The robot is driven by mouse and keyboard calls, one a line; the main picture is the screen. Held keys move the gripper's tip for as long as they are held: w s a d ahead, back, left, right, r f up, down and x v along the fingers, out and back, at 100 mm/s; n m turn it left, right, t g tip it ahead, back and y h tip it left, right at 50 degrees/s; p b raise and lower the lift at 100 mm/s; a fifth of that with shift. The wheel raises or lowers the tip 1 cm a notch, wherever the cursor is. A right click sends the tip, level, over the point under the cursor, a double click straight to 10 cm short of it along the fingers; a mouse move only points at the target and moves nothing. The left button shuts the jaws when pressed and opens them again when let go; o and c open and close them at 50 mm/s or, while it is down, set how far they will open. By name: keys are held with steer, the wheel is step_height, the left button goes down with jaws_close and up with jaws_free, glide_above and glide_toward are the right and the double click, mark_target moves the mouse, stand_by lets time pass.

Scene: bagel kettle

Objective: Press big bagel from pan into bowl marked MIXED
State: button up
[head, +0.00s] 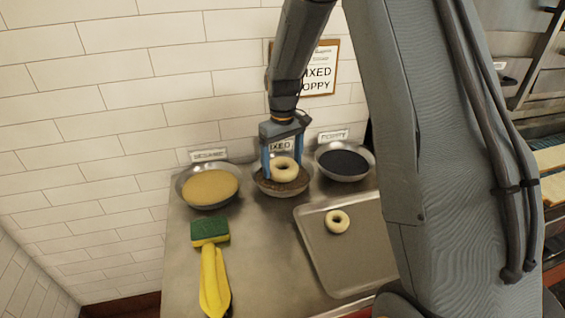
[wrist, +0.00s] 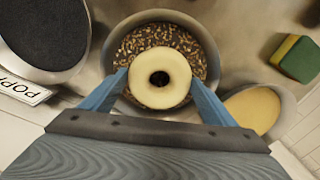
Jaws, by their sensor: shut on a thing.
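My gripper (head: 284,155) points down over the middle bowl (head: 262,185), whose label is partly hidden but reads "IXED". Its two blue fingers are shut on the big bagel (head: 284,169), a pale ring, one finger at each side. In the wrist view the big bagel (wrist: 159,66) sits between the fingers, over the bowl's (wrist: 150,17) brown mixed seeds (wrist: 200,52). I cannot tell whether the bagel touches the seeds. The pan (head: 347,268) is a metal tray at the front right, with a smaller bagel (head: 337,221) on it.
A bowl of pale sesame (head: 210,188) stands left of the middle bowl and a bowl of dark poppy (head: 343,162) stands right. A green and yellow sponge (head: 209,231) and a yellow-handled thing (head: 213,282) lie at the front left. A tiled wall (head: 110,110) rises behind.

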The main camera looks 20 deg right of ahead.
steer(key=shift+f, duration=0.35)
stand_by(0.3)
steer(key=shift+r, duration=0.15)
stand_by(0.7)
step_height(320, 180, up, 10)
steer(key=p, duration=0.6)
stand_by(0.5)
stand_by(0.4)
